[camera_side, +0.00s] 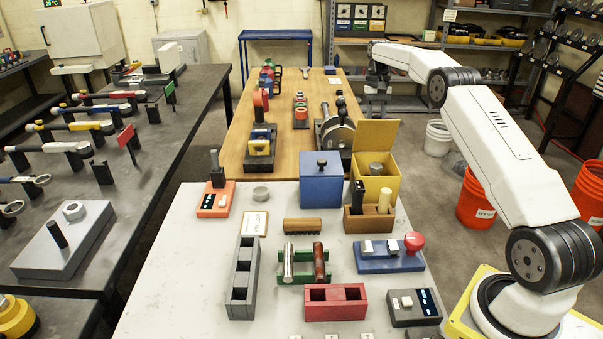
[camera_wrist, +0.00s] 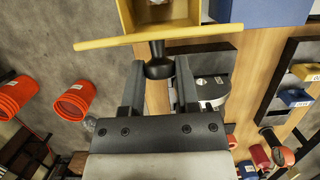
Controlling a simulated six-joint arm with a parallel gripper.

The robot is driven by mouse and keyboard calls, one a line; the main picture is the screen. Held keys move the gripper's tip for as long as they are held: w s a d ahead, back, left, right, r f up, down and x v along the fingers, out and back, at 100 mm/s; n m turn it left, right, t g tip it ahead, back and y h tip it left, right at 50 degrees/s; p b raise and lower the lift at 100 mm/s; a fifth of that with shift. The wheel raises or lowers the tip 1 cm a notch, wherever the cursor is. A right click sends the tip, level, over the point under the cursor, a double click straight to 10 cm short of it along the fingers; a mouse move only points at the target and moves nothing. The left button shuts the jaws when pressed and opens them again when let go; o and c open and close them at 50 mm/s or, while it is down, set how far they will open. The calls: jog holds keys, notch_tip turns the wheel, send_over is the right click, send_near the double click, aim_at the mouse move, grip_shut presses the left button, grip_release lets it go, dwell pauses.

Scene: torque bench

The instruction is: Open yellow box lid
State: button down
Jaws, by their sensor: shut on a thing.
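The yellow box (camera_side: 388,192) stands at the back right of the grey table. Its lid (camera_side: 377,134) stands raised, nearly upright, at the back edge of the box. In the wrist view the lid (camera_wrist: 105,42) shows almost edge-on, with the open box (camera_wrist: 197,12) beyond it. The lid's dark knob (camera_wrist: 158,67) sits between the fingers of my gripper (camera_wrist: 159,78), which is shut on it. In the side view my gripper is behind the lid, and its fingertips and the knob are hidden there.
A blue box (camera_side: 322,188) with a dark knob stands left of the yellow box. A wooden holder (camera_side: 370,223) with upright pieces stands in front of it. A wooden bench (camera_side: 300,150) with tools lies behind. Orange buckets (camera_side: 474,200) stand on the floor at right.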

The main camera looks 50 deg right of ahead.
dwell(0.4)
jog(key=shift+c, duration=1.8)
grip_release()
jog(key=shift+r, duration=1.55)
jog(key=s+a+r, duration=0.7)
jog(key=s+r, duration=0.3)
jog(key=s, duration=0.2)
jog(key=shift+s, duration=0.1)
